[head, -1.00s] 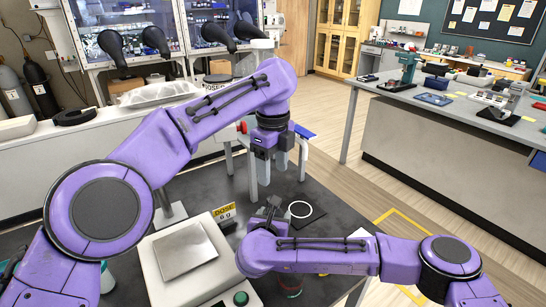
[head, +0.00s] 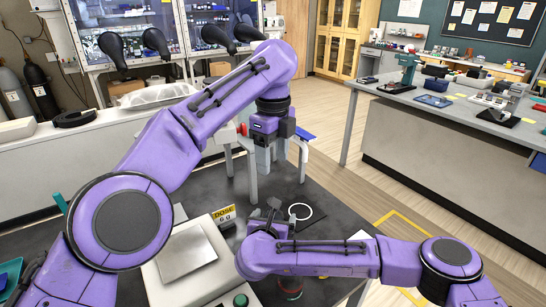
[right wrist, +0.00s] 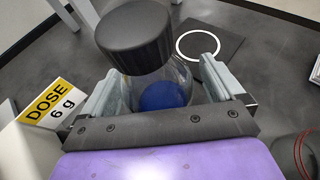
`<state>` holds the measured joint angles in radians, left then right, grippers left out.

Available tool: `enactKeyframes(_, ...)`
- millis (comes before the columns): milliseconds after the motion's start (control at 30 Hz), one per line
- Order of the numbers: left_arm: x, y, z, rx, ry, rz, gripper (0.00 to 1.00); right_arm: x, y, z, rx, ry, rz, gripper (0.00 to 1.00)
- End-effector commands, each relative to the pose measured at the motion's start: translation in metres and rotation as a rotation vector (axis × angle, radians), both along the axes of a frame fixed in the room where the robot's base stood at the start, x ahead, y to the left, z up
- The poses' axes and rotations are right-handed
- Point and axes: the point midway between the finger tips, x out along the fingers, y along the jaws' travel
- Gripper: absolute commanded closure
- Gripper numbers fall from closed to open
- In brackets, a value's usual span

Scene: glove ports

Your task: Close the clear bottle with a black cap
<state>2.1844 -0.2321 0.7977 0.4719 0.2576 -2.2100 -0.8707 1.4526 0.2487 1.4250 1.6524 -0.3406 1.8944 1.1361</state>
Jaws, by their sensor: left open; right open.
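The clear bottle (right wrist: 183,78) stands between the fingers of my right gripper (right wrist: 160,90) in the right wrist view, with something blue low inside it. The black cap (right wrist: 135,38) is at the top of the bottle; I cannot tell whether it is fully tightened. The right gripper's jaws are open around the bottle. In the head view my right gripper (head: 266,212) is small and dark, and the bottle is not clearly visible there. My left gripper (head: 268,158) is open and empty, pointing down above and beyond the right gripper.
A scale (head: 188,252) with a yellow "DOSE 6 g" sign (head: 224,215) stands left of the right gripper. A red-marked round object (head: 290,290) is partly under my right arm.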

Motion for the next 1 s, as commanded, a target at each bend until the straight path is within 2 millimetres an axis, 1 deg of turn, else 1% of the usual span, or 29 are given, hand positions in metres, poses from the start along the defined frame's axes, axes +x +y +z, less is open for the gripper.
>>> enactKeyframes(67,0.0,0.0,-0.004,0.0,0.0,0.0,0.39,-0.007,0.002,0.002,0.0,-0.002,0.003,0.05)
enactKeyframes(133,0.0,0.0,-0.009,0.0,0.0,0.0,0.39,-0.017,0.005,0.006,0.0,-0.003,0.004,0.05)
enactKeyframes(400,0.0,0.0,-0.025,0.0,0.0,0.0,0.39,-0.071,0.015,0.028,-0.001,-0.003,0.006,0.05)
enactKeyframes(500,0.0,0.0,-0.027,0.0,0.0,0.0,0.39,-0.083,0.018,0.034,-0.001,-0.002,0.004,0.05)
enactKeyframes(667,0.0,0.0,-0.029,0.0,0.0,0.0,0.39,-0.093,0.019,0.038,-0.001,0.001,0.002,0.05)
enactKeyframes(933,0.0,0.0,-0.028,0.0,0.0,0.0,0.39,-0.093,0.019,0.039,-0.001,0.001,0.0,0.05)
enactKeyframes(1000,0.0,0.0,-0.022,0.0,0.0,0.0,0.39,-0.093,0.019,0.045,-0.001,0.001,0.0,0.05)
